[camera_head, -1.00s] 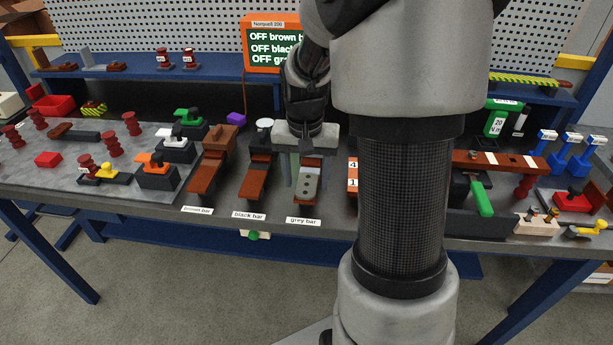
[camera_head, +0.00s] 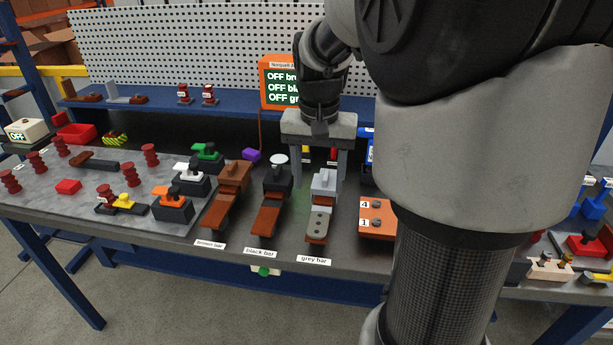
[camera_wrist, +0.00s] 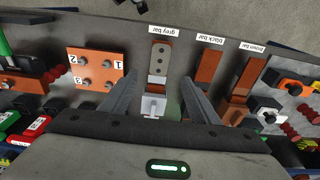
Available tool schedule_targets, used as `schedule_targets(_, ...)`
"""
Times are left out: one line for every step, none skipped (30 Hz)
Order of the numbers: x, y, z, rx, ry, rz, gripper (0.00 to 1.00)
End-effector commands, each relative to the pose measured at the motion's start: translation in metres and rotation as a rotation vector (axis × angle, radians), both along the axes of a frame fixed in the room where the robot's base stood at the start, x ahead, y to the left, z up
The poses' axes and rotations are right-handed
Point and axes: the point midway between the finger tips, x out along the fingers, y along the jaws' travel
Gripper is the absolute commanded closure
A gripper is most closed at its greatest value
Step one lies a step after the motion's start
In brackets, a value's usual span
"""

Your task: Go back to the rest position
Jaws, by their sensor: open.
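My gripper (camera_head: 320,165) is open and empty, raised above the grey bar switch in the head view. In the wrist view its two fingers (camera_wrist: 158,95) stand wide apart, on either side of the grey bar switch. The grey bar switch (camera_head: 319,215) has a grey block at its back and a holed plate in front; it also shows in the wrist view (camera_wrist: 160,60). No contact between fingers and switch is visible. My arm hides much of the right half of the head view.
The black bar (camera_head: 268,215) and brown bar (camera_head: 224,208) stand to the left. An orange plate (camera_head: 375,222) numbered 1 and 4 is at the right. An orange-framed display (camera_head: 285,88) reading OFF lines stands behind. Red insulators (camera_head: 150,154) and clamps fill the table's left. Open air is above the bars.

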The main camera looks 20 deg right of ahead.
Motion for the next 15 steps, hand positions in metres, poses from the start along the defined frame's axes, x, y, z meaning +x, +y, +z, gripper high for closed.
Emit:
schedule_targets(0.0, 0.0, 0.0, 0.0, 0.0, 0.0, 0.44)
schedule_targets(0.0, 0.0, 0.0, 0.0, 0.0, 0.0, 0.44)
schedule_targets(0.0, 0.0, 0.0, 0.0, 0.0, 0.0, 0.44)
schedule_targets(0.0, 0.0, 0.0, 0.0, 0.0, 0.0, 0.44)
schedule_targets(0.0, 0.0, 0.0, 0.0, 0.0, 0.0, 0.44)
schedule_targets(0.0, 0.0, 0.0, 0.0, 0.0, 0.0, 0.44)
schedule_targets(0.0, 0.0, 0.0, 0.0, 0.0, 0.0, 0.44)
schedule_targets(0.0, 0.0, 0.0, -0.001, -0.001, 0.0, 0.44)
schedule_targets(0.0, 0.0, 0.0, -0.001, -0.001, 0.0, 0.44)
schedule_targets(0.0, 0.0, 0.0, -0.001, -0.001, 0.0, 0.44)
schedule_targets(0.0, 0.0, 0.0, -0.001, -0.001, 0.0, 0.44)
schedule_targets(0.0, 0.001, 0.002, -0.001, -0.003, 0.003, 0.44)
schedule_targets(-0.001, 0.002, 0.005, -0.001, -0.008, 0.007, 0.44)
schedule_targets(-0.002, 0.005, 0.011, -0.004, -0.014, 0.016, 0.44)
schedule_targets(-0.006, 0.01, 0.021, -0.006, -0.027, 0.033, 0.44)
